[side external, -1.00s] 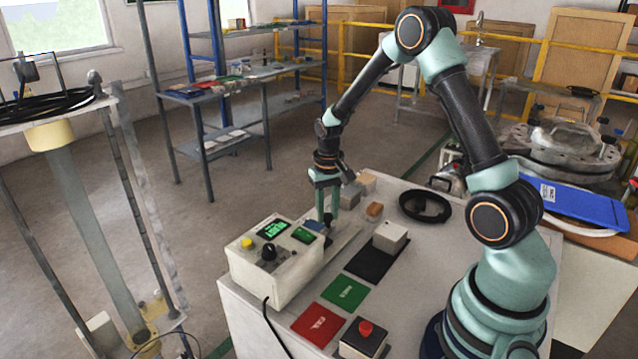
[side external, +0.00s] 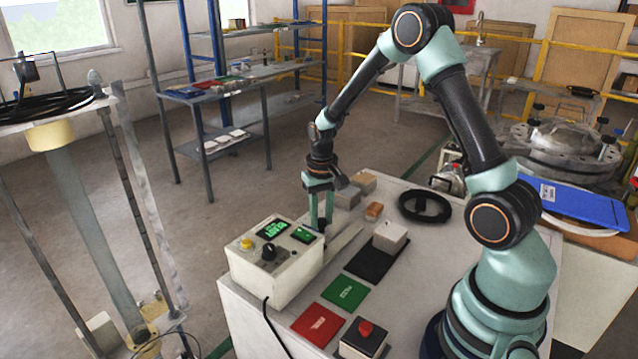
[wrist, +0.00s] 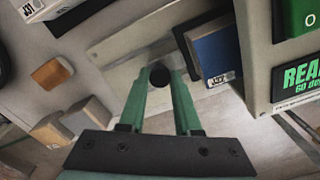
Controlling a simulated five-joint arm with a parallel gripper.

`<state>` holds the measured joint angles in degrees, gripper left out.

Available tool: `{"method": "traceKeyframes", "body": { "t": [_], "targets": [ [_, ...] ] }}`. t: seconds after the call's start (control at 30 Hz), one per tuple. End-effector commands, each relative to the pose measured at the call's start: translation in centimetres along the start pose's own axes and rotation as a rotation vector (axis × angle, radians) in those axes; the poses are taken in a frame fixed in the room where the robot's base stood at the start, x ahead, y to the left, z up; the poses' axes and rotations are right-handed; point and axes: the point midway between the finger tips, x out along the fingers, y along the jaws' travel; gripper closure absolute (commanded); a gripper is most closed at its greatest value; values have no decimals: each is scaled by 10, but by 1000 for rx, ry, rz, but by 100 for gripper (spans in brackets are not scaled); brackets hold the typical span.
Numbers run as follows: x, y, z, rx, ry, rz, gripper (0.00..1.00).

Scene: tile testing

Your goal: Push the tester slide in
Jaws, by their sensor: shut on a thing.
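The tester (side external: 278,268) is a cream box with a green-lit screen, a yellow button and a black dial. Its edge and lit screen (wrist: 298,82) also show in the wrist view. The tester slide shows by its black knob (wrist: 160,75), beside the tester's wall. A blue tile (wrist: 217,55) lies between the knob and the tester, close against the tester's edge. My gripper (side external: 321,225) points down at the right side of the tester. In the wrist view my gripper (wrist: 161,82) is shut on the slide knob. The fingers hide part of the slide.
Grey and tan blocks (side external: 362,182) and an orange block (side external: 374,210) stand right of my gripper. A white block (side external: 390,236) sits on a black pad. Green (side external: 343,293) and red (side external: 317,324) pads and a red button (side external: 365,328) lie nearer the front.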

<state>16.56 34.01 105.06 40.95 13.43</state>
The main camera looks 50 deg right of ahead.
Motion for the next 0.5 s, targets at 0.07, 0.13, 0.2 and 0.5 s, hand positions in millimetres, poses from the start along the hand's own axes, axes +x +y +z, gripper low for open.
{"method": "traceKeyframes", "body": {
  "t": [0.07,0.13,0.2,0.5],
  "targets": [
    [-1,-4,1,-2,4,-1,100],
    [-1,-7,3,-2,4,-1,100],
    [-2,-10,4,-1,4,-1,100],
    [-2,-22,11,-1,4,-1,100]
  ]
}}
